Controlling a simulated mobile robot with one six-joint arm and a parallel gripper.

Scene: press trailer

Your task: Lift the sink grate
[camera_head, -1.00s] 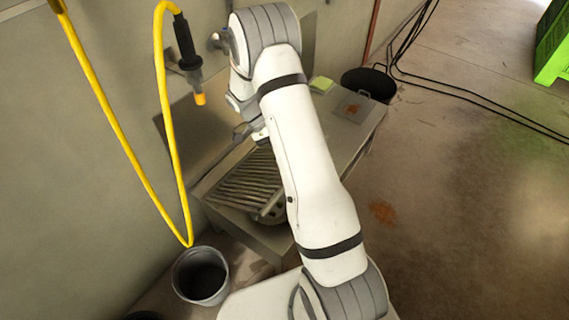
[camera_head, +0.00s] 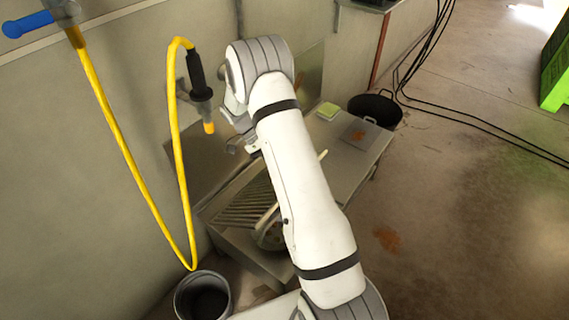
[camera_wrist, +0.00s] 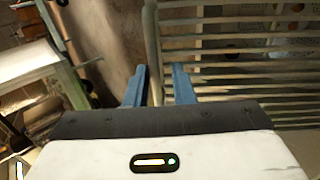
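The sink grate (camera_head: 245,205), a rack of parallel metal bars, is tilted over the sink at the wall in the head view. In the wrist view the grate (camera_wrist: 250,75) fills the right side. My gripper (camera_wrist: 160,75) has its two blue fingers on either side of the grate's edge bar, and the grate has come up with it. My arm hides the fingers and part of the grate in the head view.
A yellow hose with a black nozzle (camera_head: 198,75) hangs by the wall, left of my arm. A grey bucket (camera_head: 203,297) stands below it. Open floor lies right.

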